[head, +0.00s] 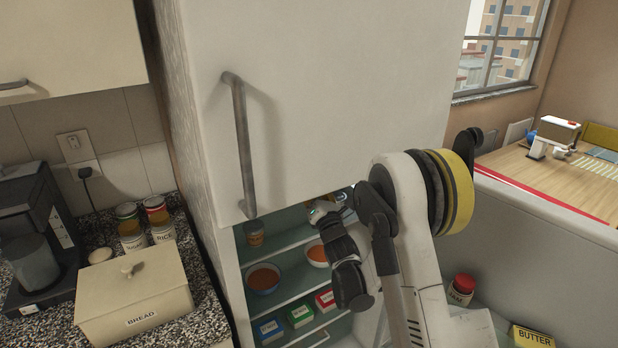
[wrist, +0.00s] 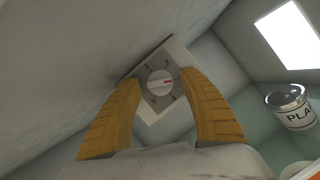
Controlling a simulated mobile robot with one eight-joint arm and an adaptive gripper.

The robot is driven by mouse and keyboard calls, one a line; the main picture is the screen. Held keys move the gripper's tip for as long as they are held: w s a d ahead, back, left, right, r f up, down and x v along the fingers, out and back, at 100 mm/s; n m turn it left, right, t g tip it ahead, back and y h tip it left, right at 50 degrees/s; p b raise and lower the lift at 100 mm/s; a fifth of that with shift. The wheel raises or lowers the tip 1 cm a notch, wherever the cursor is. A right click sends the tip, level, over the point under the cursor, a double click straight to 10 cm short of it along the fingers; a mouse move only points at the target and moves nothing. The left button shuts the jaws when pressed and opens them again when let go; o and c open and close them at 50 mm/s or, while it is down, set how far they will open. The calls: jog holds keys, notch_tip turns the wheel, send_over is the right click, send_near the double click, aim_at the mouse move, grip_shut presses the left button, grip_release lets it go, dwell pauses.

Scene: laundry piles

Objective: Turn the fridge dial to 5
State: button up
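The fridge dial (wrist: 158,86) is a round pale knob with a red mark on a grey and white plate at the fridge's inner top corner. In the head view my gripper (head: 323,212) reaches into the top of the open fridge (head: 290,290), and the dial is hidden.
The upper door (head: 320,100) with its handle hangs just above my gripper. Bowls (head: 263,278), a jar (head: 254,233) and small boxes (head: 300,314) stand on the fridge shelves. A tin (wrist: 290,105) stands at the right in the wrist view, near a bright lamp (wrist: 288,36).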

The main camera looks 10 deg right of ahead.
jog(key=c, duration=0.9)
jog(key=shift+o, duration=0.2)
jog(key=shift+m, duration=0.4)
jog(key=shift+a+r+m+g+h+b, duration=0.1)
jog(key=shift+m+g+h+b, duration=0.2)
jog(key=shift+m+h, duration=0.9)
jog(key=shift+m+g+h+b, duration=0.1)
jog(key=shift+m+g+h, duration=0.25)
jog(key=shift+m, duration=1.75)
jog(key=o, duration=1.2)
jog(key=shift+y, duration=0.25)
